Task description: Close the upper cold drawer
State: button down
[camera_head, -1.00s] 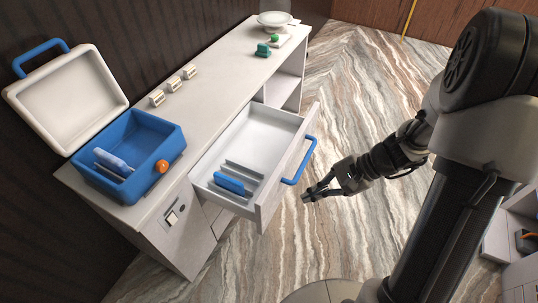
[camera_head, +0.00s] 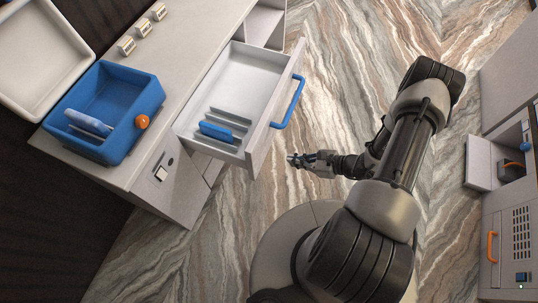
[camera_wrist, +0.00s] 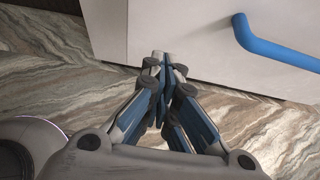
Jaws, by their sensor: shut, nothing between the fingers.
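The upper cold drawer (camera_head: 192,128) is pulled out from the white counter in the head view. It has a pale front panel with a blue bar handle (camera_head: 291,103), which also shows in the wrist view (camera_wrist: 262,44). A blue pack (camera_head: 216,132) lies in the drawer beside grey dividers. My gripper (camera_head: 290,158) is shut and empty, in front of the drawer front and below the handle in the picture. In the wrist view my gripper (camera_wrist: 162,62) points at the pale drawer front (camera_wrist: 165,28), left of the handle. Contact with the panel cannot be told.
A blue cool box (camera_head: 124,85) with its pale lid (camera_head: 40,55) open stands on the counter, with an orange knob on its side. Small white blocks (camera_head: 142,28) stand behind it. At the right is a grey cabinet (camera_head: 510,235) with an orange handle. Marble floor lies between.

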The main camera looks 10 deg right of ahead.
jog(key=b+x, duration=0.1)
jog(key=x, duration=0.3)
jog(key=r+b+x, duration=0.1)
jog(key=x, duration=0.4)
jog(key=shift+w+a, duration=0.75)
jog(key=shift+a, duration=0.1)
